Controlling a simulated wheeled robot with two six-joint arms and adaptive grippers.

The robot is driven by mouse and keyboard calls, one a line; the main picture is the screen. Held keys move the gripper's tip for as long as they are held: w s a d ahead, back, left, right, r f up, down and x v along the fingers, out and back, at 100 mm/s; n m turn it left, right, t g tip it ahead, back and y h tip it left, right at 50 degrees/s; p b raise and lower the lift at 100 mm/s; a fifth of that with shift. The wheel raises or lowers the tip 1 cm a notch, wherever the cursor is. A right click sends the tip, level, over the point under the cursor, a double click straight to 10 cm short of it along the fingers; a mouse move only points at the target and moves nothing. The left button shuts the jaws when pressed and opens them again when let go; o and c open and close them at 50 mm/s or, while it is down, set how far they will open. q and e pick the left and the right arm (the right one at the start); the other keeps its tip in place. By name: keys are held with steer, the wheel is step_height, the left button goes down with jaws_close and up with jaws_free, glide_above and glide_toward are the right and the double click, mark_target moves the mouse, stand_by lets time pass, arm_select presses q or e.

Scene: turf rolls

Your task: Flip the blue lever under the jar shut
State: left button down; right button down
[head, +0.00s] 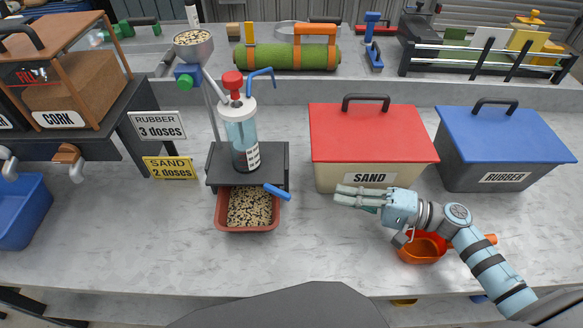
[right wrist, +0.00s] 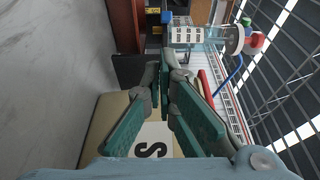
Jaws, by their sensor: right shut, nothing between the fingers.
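The blue lever (head: 277,192) sticks out at the front right of the dark stand (head: 222,165), slanting down to the right over the edge of a red-brown tray (head: 222,222) of speckled granules. The clear jar (head: 241,135), with a red top and blue spout, stands upright on the stand. My right gripper (head: 338,196) is shut and empty, to the right of the lever and apart from it, in front of the sand bin. My left gripper is out of view.
The red-lidded sand bin (head: 368,135) and blue-lidded rubber bin (head: 500,135) stand behind my right arm. An orange scoop (head: 422,250) lies beneath my right wrist. Signs (head: 158,125) stand left of the stand. The counter in front of the tray is clear.

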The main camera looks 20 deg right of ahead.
mark_target(277, 192)
steer(key=shift+w, duration=0.15)
steer(key=shift+r, duration=0.1)
steer(key=shift+s+r, duration=0.15)
steer(key=shift+s, duration=0.2)
steer(key=p+x, duration=0.1)
steer(key=x, duration=0.9)
steer(key=shift+w, duration=0.1)
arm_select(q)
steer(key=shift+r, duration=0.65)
arm_select(e)
steer(key=shift+a, duration=0.1)
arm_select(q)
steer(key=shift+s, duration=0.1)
arm_select(e)
steer(key=shift+w, duration=0.1)
